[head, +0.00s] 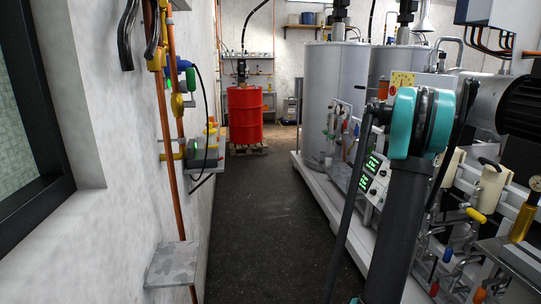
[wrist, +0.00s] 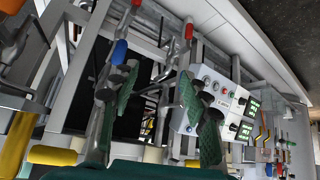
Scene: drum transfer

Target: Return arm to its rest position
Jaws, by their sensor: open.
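My gripper (wrist: 158,105) shows in the wrist view with its green-padded fingers spread apart. It is open, and nothing is held between the fingers. Behind the fingers are the white frame, pipes and valves of the machine and a grey control box (wrist: 213,92). In the head view my arm (head: 398,215) rises at the right, dark grey with a teal joint at its top, in front of the machinery. My gripper cannot be made out in the head view.
A red drum (head: 245,115) stands on a wooden pallet (head: 248,148) at the aisle's far end. Steel tanks (head: 333,85) and piping line the right side. Pipes and a small wall shelf (head: 173,264) line the left wall. The dark aisle floor (head: 262,220) between is clear.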

